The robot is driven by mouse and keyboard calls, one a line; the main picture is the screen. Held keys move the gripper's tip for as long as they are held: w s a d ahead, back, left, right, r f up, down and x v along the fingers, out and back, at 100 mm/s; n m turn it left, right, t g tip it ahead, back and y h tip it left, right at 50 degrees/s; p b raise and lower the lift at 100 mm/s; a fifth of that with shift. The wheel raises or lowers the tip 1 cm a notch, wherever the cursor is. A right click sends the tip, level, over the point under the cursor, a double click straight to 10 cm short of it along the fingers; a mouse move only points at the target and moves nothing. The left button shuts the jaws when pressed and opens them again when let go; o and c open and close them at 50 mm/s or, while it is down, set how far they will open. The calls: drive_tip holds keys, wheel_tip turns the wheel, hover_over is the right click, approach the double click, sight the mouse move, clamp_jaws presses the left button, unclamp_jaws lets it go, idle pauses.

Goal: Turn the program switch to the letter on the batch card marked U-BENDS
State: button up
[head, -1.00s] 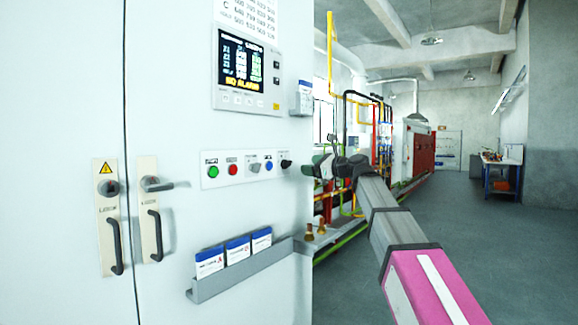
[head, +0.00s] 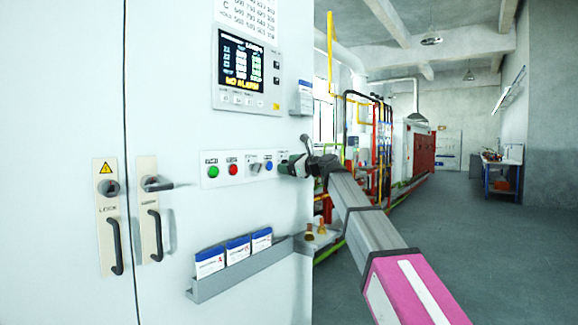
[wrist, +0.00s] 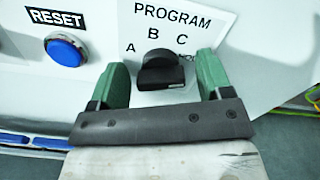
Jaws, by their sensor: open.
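The black program switch (wrist: 160,70) sits on the white panel in the wrist view, under the word PROGRAM with letters A, B and C around it. In the head view my gripper (head: 287,165) covers the switch. Three batch cards stand in a grey rack (head: 240,276): left card (head: 210,262), middle card (head: 238,250), right card (head: 261,240). Their titles are too small to read.
A blue RESET button (wrist: 66,50) is left of the switch. Green (head: 213,172) and red (head: 232,170) buttons sit farther left on the strip. A display (head: 241,66) is above. Door handles (head: 116,245) project at the left. Open floor lies to the right.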

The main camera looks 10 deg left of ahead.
drive_tip(key=c, duration=0.9)
drive_tip(key=shift+n, duration=0.4)
drive_tip(key=n, duration=0.4)
drive_tip(key=shift+s+n, duration=0.1)
drive_tip(key=shift+n, duration=0.2)
drive_tip(key=n, duration=0.6)
drive_tip(key=shift+f+n, duration=0.15)
drive_tip(key=shift+n, duration=0.15)
drive_tip(key=n, duration=1.1)
drive_tip(key=shift+f+n, duration=0.1)
drive_tip(key=shift+n, duration=1.9)
